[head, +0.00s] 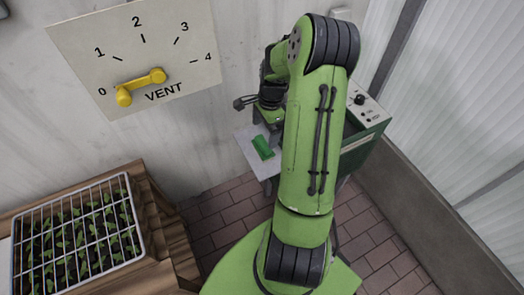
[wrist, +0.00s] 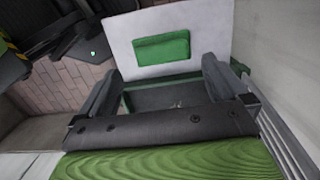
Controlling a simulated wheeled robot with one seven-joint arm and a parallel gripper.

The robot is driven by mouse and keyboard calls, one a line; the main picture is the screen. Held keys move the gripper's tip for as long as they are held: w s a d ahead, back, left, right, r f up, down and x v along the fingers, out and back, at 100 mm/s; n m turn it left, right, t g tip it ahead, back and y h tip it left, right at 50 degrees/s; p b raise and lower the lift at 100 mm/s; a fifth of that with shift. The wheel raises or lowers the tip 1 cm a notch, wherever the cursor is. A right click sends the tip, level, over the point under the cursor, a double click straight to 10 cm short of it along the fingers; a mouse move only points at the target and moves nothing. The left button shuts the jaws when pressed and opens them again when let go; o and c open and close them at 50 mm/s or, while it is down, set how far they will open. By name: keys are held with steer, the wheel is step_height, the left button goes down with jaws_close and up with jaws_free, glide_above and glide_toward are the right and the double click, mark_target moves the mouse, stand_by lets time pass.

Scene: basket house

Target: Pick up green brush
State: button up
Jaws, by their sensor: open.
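The green brush (head: 263,147) shows as a small green block on a pale board (head: 247,161) beside my arm in the head view. In the wrist view the brush (wrist: 161,47) lies crosswise on the white board (wrist: 205,25), beyond the fingertips. My gripper (wrist: 162,70) is open, with its two dark fingers spread wide and nothing held between them. The brush appears between the lines of the fingers and apart from them. In the head view my green arm partly hides the gripper, and its fingertips are hard to make out.
A green cabinet with a control panel (head: 365,105) stands behind my arm at the right. A wall panel marked VENT (head: 180,45) has a yellow handle (head: 141,86). A gridded seedling tray (head: 140,235) rests on wooden staging at lower left. Brick floor (head: 215,215) shows between.

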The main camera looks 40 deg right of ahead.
mark_target(263, 142)
steer(key=f+b, duration=0.1)
steer(key=f, duration=0.2)
steer(key=f+b, duration=0.1)
steer(key=f, duration=0.2)
steer(key=shift+w+a+f, duration=0.15)
steer(key=shift+w, duration=0.05)
steer(key=shift+c, duration=0.6)
steer(key=c, duration=0.8)
steer(key=shift+o, duration=0.2)
step_height(263, 142, up, 10)
steer(key=p, duration=0.3)
steer(key=o, duration=0.3)
steer(key=shift+c, duration=0.9)
